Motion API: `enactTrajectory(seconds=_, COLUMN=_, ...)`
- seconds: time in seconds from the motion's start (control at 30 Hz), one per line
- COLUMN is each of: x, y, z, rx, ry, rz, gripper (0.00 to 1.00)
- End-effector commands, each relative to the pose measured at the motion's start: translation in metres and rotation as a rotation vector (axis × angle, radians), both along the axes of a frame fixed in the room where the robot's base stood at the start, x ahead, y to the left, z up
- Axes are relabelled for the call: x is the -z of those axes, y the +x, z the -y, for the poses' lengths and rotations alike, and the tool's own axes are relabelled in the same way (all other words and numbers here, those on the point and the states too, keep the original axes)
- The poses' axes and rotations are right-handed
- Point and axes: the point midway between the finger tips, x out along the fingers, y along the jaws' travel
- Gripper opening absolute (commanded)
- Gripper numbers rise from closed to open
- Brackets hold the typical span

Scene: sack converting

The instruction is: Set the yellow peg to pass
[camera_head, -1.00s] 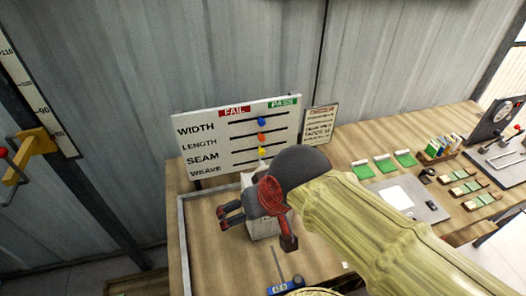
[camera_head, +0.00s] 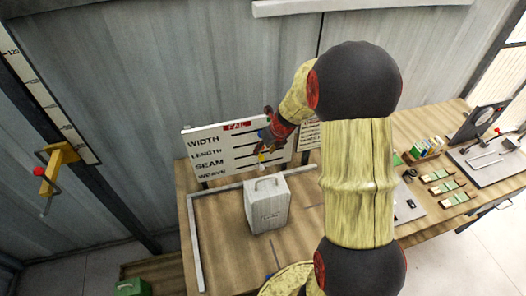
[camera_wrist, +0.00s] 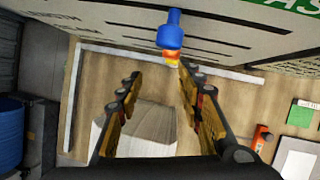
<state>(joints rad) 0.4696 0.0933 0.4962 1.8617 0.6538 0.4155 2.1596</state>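The inspection board (camera_head: 207,156) stands at the back of the bench, with slots beside the words WIDTH, LENGTH, SEAM and WEAVE. In the wrist view the blue peg (camera_wrist: 172,32) is nearest, at top centre.
A white block with a handle (camera_head: 267,203) stands on the bench below the board. Green-labelled items (camera_head: 440,187) and a card holder (camera_head: 427,148) lie to the right. A yellow bracket (camera_head: 57,165) is on the left wall. Bench left of the block is clear.

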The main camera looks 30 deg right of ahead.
Motion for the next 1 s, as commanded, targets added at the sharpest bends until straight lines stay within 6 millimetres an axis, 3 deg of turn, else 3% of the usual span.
enactTrajectory(seconds=0.2, x=0.024, y=0.003, z=0.021, rx=0.188, ry=0.07, rz=-0.019, gripper=0.37)
enactTrajectory(seconds=0.7, x=0.084, y=0.029, z=0.017, rx=0.192, ry=0.071, rz=-0.02, gripper=0.37)
enactTrajectory(seconds=1.0, x=0.093, y=0.034, z=0.016, rx=0.191, ry=0.071, rz=-0.018, gripper=0.37)
